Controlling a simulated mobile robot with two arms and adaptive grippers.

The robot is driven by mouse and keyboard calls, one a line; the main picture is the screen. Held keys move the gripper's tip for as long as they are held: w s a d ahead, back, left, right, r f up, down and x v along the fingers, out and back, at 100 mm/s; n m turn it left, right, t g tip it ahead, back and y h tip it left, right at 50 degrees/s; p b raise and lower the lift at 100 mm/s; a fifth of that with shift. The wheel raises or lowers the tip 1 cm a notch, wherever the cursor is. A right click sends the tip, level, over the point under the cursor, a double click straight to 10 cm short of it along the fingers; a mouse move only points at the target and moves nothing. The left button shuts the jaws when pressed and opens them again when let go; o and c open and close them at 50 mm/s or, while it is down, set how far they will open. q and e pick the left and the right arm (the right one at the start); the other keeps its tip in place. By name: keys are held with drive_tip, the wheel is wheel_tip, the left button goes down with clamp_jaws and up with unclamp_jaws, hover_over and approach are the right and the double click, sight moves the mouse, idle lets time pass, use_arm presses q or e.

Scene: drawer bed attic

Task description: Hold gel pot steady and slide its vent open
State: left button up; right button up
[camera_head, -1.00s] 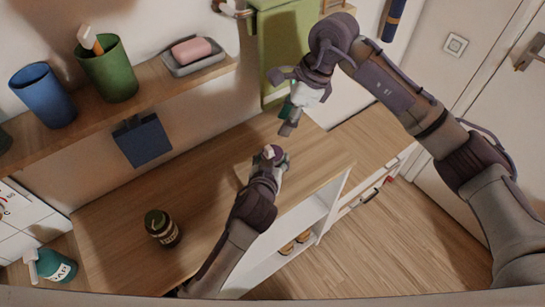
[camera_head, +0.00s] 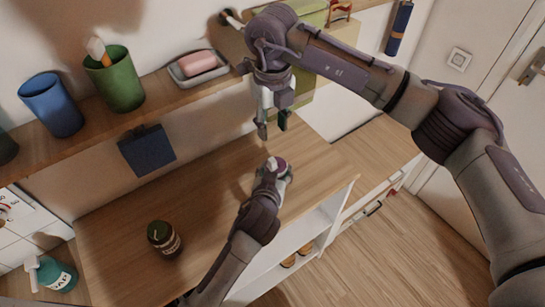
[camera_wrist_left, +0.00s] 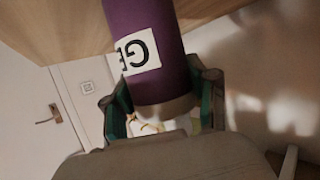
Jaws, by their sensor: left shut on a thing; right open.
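The gel pot is a purple cylinder with a white label; it shows large in the left wrist view (camera_wrist_left: 150,25). In the head view only a small purple part of it (camera_head: 278,162) shows at the fingertips. My left gripper (camera_head: 274,174) is shut on the pot, over the wooden worktop (camera_head: 120,240); its fingers stand on both sides of the pot in the left wrist view (camera_wrist_left: 162,118). I cannot tell whether the pot touches the worktop. The vent cannot be made out. My right gripper (camera_head: 272,128) is open and empty, fingers pointing down, above and apart from the pot.
A dark jar with a green lid (camera_head: 163,237) stands on the worktop at left. The shelf (camera_head: 160,108) above holds a blue cup (camera_head: 50,105), a green cup (camera_head: 115,80) and a soap dish (camera_head: 178,75). A soap bottle (camera_head: 57,276) is at lower left.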

sight(273, 160)
wheel_tip(273, 160, down, 12)
drive_tip(key=shift+r, duration=0.15)
drive_tip(key=shift+c, duration=0.2)
clamp_jaws()
idle(0.4)
